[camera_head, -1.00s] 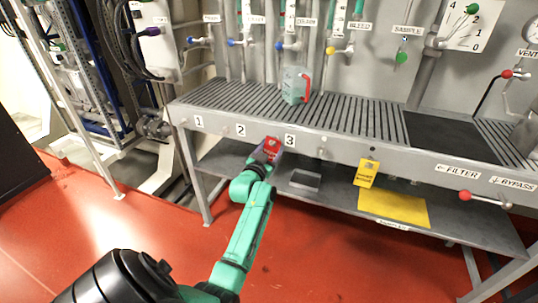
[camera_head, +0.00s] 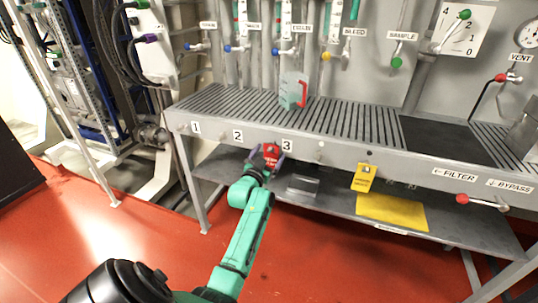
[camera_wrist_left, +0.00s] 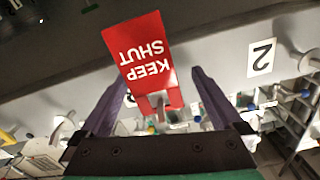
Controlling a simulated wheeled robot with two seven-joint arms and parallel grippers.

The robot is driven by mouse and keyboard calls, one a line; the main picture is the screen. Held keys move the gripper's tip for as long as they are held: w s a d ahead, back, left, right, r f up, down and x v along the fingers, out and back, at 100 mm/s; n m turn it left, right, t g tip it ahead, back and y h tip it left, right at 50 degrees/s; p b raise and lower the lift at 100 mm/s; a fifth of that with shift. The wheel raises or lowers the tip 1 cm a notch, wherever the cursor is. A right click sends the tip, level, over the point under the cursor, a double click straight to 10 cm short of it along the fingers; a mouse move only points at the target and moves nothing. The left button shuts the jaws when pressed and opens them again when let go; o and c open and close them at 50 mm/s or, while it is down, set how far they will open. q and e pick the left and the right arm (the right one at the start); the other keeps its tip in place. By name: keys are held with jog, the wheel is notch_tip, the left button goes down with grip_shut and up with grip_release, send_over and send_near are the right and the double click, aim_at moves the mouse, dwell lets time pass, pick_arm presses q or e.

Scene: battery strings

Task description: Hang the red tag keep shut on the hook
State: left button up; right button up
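The red KEEP SHUT tag (camera_head: 271,156) is at the front rail of the bench, just left of the label 3. In the left wrist view the tag (camera_wrist_left: 146,48) appears upside down. A small peg-like hook (camera_wrist_left: 160,108) shows at the tag's narrow end, and the tag appears to hang there. My left gripper (camera_head: 267,158) is open, with its purple fingers spread to either side of the tag. In the wrist view the gripper (camera_wrist_left: 160,75) has visible gaps between both fingers and the tag. My right gripper is not in view.
Another peg (camera_head: 320,149) is bare. A grey tray (camera_head: 302,186) and a yellow sheet (camera_head: 392,211) lie on the lower shelf.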

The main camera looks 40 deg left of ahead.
pick_arm(q)
jog(key=p+v, duration=0.1)
jog(key=v, duration=1.3)
jog(key=shift+s, duration=0.25)
jog(key=shift+d, duration=0.25)
